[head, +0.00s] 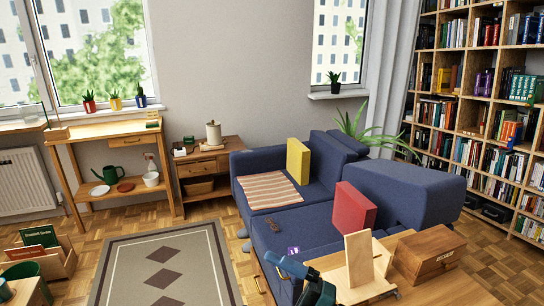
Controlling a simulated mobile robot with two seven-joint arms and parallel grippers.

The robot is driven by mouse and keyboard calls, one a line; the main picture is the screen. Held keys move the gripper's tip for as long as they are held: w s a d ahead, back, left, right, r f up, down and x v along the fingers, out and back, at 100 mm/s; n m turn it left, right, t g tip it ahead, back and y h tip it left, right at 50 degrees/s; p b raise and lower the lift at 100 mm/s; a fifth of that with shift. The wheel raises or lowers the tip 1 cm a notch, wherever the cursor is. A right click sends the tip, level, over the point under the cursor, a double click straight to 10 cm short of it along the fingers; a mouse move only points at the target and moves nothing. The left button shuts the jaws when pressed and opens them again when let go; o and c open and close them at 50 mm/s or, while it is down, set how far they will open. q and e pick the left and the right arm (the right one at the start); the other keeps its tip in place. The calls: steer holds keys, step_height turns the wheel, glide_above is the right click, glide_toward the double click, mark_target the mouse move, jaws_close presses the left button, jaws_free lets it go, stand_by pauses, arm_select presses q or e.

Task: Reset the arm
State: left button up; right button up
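A dark teal and black part, seemingly of my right arm (292,268), rises from the bottom edge, right of the middle, in front of the blue sofa (300,219). Its fingertips cannot be made out, so I cannot tell whether that gripper is open or shut. No object is clearly held there. My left gripper does not show in the head view.
A wooden table (440,290) with a wooden chest (430,254) and a wooden stand (359,262) is close at the right. Wooden crates (55,262) stand at left. The rug (205,240) is clear.

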steer(key=s+d+f+m+t+h, duration=0.1)
steer(key=s+d+f+m+h, duration=0.5)
steer(key=f+m, duration=0.5)
steer(key=s+d+f+m+t+h, duration=0.2)
steer(key=s+d+f+m+h, duration=0.5)
steer(key=m, duration=0.7)
step_height(320, 180, down, 4)
steer(key=d+h, duration=0.2)
steer(key=h, duration=0.1)
steer(key=shift+h+p, duration=0.3)
steer(key=shift+p, duration=0.05)
steer(key=shift+f, duration=0.1)
steer(key=shift+c, duration=0.6)
